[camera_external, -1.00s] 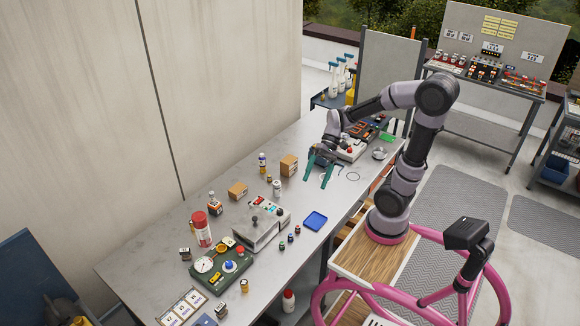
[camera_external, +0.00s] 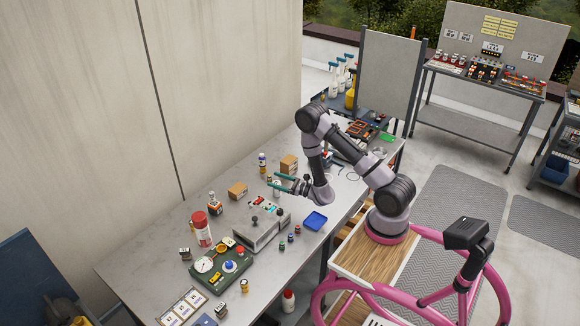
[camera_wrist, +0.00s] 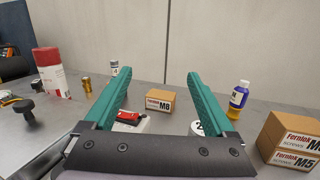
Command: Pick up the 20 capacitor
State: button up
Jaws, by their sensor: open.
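A white cylinder with a black "2" (camera_wrist: 196,128) shows low in the wrist view, mostly hidden behind my right finger and the gripper body. It looks like the 20 capacitor, but the rest of its label is hidden. In the external view a white cylinder (camera_external: 276,193) stands on the bench, partly covered by my gripper. My gripper (camera_wrist: 157,85) is open and empty, with its two green fingers spread. In the external view my gripper (camera_external: 270,180) hangs over the bench, pointing left, close to that cylinder.
A Fernlok M8 box (camera_wrist: 160,100) sits ahead between the fingers. A blue-yellow bottle (camera_wrist: 239,94) and stacked screw boxes (camera_wrist: 292,139) stand right. A grey device (camera_external: 258,230), a red-capped can (camera_external: 201,230) and a blue tray (camera_external: 316,221) are nearby on the bench.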

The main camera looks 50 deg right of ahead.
jog(key=d+f+m+h, duration=0.1)
jog(key=d+f+h, duration=0.1)
jog(key=f, duration=0.1)
jog(key=s+d+f+m+h, duration=0.1)
jog(key=d+f+h, duration=0.1)
jog(key=s+d+f+m+h, duration=0.1)
jog(key=d+f+h, duration=0.1)
jog(key=f, duration=0.1)
jog(key=shift+s+d+f+g, duration=0.15)
jog(key=shift+d+f+g, duration=0.15)
jog(key=shift+d, duration=0.05)
jog(key=w, duration=0.5)
jog(key=shift+w+a+f, duration=0.1)
jog(key=shift+w+a, duration=0.05)
jog(key=shift+w, duration=1.3)
jog(key=shift+w+a, duration=0.15)
jog(key=shift+w, duration=1.25)
grip_shut()
